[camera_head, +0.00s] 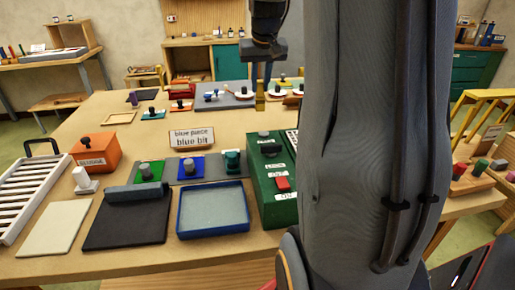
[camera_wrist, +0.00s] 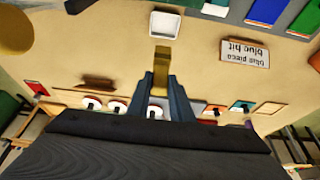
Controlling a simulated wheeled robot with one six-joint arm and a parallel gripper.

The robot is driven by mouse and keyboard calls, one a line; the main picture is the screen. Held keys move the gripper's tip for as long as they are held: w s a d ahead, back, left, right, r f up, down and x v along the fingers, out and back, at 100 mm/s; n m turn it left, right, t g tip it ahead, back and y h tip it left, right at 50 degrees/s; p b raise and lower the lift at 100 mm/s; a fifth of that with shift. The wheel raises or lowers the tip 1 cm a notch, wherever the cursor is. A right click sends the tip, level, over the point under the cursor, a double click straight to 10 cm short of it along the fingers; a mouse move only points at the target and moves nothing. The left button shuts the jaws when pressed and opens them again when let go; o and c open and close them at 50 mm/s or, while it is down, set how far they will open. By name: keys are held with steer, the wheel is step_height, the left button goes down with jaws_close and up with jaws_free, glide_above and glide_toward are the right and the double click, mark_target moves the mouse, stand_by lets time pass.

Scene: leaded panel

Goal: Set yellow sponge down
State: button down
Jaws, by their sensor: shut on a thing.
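The yellow sponge (camera_head: 260,101) is a narrow, upright yellow block in the head view, below my gripper (camera_head: 261,80). In the wrist view the sponge (camera_wrist: 161,66) stands out from between the fingertips of my gripper (camera_wrist: 165,84), which is shut on it. The sponge is over the wooden table (camera_head: 150,222); I cannot tell whether its lower end touches the top. My arm hides part of the table to the right of it in the head view.
A small white square dish (camera_wrist: 163,25) lies beyond the sponge in the wrist view. A sign reading "blue piece blue bit" (camera_head: 191,138), a green switch box (camera_head: 278,195) and a blue-rimmed tray (camera_head: 213,209) stand nearer. Several knobbed pieces and a grey mat (camera_head: 225,102) lie close by.

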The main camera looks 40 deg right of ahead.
mark_target(262, 94)
step_height(262, 94, down, 3)
steer(key=shift+r+b, duration=0.1)
steer(key=shift+b, duration=0.3)
step_height(262, 94, down, 10)
steer(key=shift+f+p, duration=0.1)
steer(key=shift+p, duration=1)
steer(key=shift+f, duration=0.1)
steer(key=c, duration=1.6)
jaws_free()
steer(key=shift+f, duration=0.1)
steer(key=shift+c, duration=0.2)
steer(key=shift+o, duration=0.3)
steer(key=shift+r, duration=0.3)
steer(key=b+v, duration=0.1)
steer(key=v, duration=0.9)
steer(key=shift+s+r+b, duration=0.1)
steer(key=shift+r+b, duration=0.15)
steer(key=shift+b, duration=0.15)
steer(key=shift+s+a+r, duration=0.2)
steer(key=shift+s+r, duration=0.05)
steer(key=shift+r, duration=0.35)
